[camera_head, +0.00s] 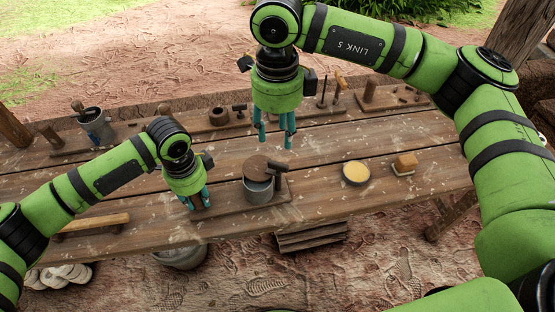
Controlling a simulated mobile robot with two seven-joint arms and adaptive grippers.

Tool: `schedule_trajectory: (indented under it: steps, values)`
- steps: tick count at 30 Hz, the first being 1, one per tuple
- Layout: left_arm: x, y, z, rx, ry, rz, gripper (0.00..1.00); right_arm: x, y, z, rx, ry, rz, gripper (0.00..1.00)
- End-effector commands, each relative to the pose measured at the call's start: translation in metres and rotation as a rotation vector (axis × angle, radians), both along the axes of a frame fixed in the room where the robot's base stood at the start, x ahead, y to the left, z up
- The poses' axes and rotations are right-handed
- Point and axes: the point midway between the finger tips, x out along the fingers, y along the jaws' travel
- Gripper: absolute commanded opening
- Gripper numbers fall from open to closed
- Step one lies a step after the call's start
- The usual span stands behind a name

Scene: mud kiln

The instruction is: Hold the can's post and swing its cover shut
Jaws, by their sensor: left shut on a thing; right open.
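The grey can (258,195) stands upright on a wooden board (283,213) near the table's front edge. Its round brown cover (256,167) is at the top of the can, and part of the can's front rim shows below it. I cannot tell how far open the cover is. A dark handle-like piece (278,166) sticks out at the cover's right. My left gripper (199,202) is low at the board's left end, shut on what seems to be the post, mostly hidden by the fingers. My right gripper (275,140) is open and empty, above and behind the can.
A bowl of yellow stuff (355,173) and a brown-topped block (405,163) lie right of the can. A wooden bar (92,223) lies front left. The table (420,128) is clear at mid right.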

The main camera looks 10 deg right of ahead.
Motion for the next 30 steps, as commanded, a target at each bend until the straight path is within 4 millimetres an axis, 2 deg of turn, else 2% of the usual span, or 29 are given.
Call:
schedule_trajectory:
  steps: [9,15,21,29,30]
  values:
    - [0.0,0.0,0.0,0.0,0.0,0.0,0.0,-0.001,0.0,-0.064,0.0,0.005,0.002,0.45]
    - [0.0,0.0,0.0,0.0,0.0,0.0,0.0,-0.001,0.0,-0.094,0.0,0.002,0.003,0.45]
    - [0.0,0.0,0.0,0.0,0.0,0.0,0.0,0.0,0.0,-0.105,0.001,0.001,0.003,0.45]
    - [0.0,0.0,0.0,0.0,0.0,0.0,0.0,0.0,0.0,-0.106,0.0,0.0,0.004,0.45]
    - [0.0,0.0,0.0,0.0,0.0,0.0,0.0,0.0,0.0,-0.106,0.0,0.0,0.004,0.29]
